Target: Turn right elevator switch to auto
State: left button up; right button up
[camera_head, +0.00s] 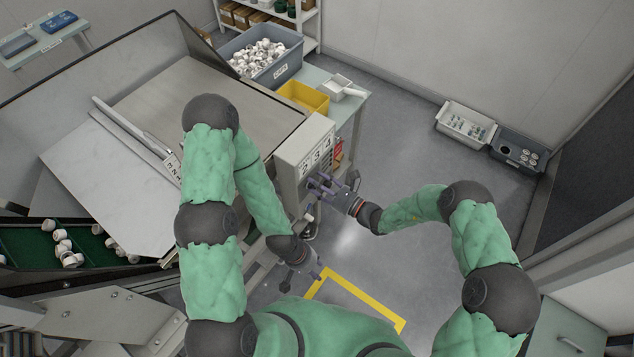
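A grey control box (302,150) with white labels on its top stands at the right edge of the large metal machine. Its switch face points toward the lower right and is partly hidden, so I cannot make out the right elevator switch or its setting. My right gripper (317,183) is at that face, its fingertips close to or touching it; I cannot tell whether they hold a switch. My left gripper (302,281) is lower, beside the machine's frame, away from the box, with fingers apart and nothing visible between them.
A yellow bin (303,97) and a grey bin of white caps (262,55) stand behind the box. A yellow floor marking (365,296) lies below the grippers. Two trays (466,124) (518,149) are by the far wall. The floor at right is open.

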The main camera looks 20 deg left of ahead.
jog(key=shift+s+f, duration=0.25)
jog(key=shift+f, duration=0.05)
jog(key=v, duration=1.1)
jog(key=shift+w+d+r, duration=0.2)
jog(key=shift+w+d, duration=0.1)
